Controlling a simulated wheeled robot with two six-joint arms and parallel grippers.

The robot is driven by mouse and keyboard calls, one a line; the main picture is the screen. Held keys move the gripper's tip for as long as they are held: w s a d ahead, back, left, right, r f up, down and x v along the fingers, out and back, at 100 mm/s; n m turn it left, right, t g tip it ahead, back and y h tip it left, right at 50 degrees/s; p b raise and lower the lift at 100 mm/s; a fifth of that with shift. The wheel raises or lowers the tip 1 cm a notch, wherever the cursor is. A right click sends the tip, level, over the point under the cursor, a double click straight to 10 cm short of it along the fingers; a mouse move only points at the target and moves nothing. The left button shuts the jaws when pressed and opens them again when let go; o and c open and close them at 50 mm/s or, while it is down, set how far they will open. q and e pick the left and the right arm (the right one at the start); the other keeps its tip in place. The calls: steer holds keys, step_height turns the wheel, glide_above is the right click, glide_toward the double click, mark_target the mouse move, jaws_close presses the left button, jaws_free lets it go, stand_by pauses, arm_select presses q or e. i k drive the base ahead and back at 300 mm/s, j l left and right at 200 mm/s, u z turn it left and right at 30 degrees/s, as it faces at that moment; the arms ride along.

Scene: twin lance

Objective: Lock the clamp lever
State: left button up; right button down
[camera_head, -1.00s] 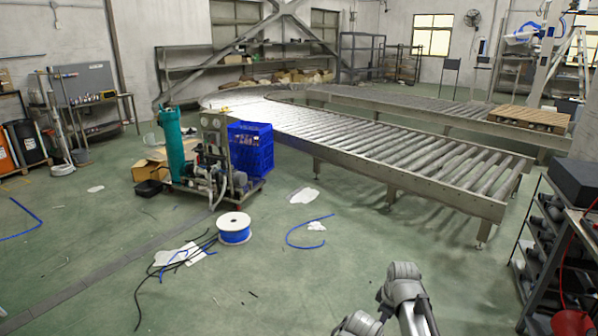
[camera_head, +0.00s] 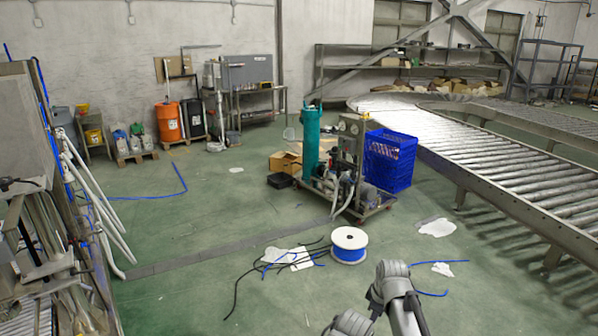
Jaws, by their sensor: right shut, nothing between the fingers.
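I cannot make out a clamp lever in this view. A wheeled pump skid (camera_head: 345,190) with a teal upright tank (camera_head: 311,145), pipes and a gauge panel stands on the green floor near the middle; any lever on it is too small to tell. My right arm rises from the bottom edge, right of centre. My right gripper (camera_head: 348,322) is low at the bottom edge, partly cut off, shut and empty, well short of the skid and touching nothing that I can see. My left gripper is not in view.
A cable spool (camera_head: 349,246), loose black cables (camera_head: 262,268) and white sheets lie on the floor ahead. A blue crate (camera_head: 390,160) stands by the skid. A roller conveyor (camera_head: 500,165) is at right, a cluttered rack (camera_head: 45,200) at left. Floor left of centre is mostly open.

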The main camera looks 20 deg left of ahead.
mark_target(85, 272)
steer(key=i+j+u, duration=0.2)
steer(key=u, duration=0.2)
steer(key=i+u, duration=0.45)
steer(key=i+j+u, duration=0.1)
steer(key=u, duration=0.3)
steer(key=i+l+u, duration=0.15)
steer(key=i+u, duration=0.3)
steer(key=i+j+u, duration=0.15)
steer(key=i+u, duration=0.2)
steer(key=i, duration=0.2)
steer(key=i+u, duration=0.4)
steer(key=i, duration=0.15)
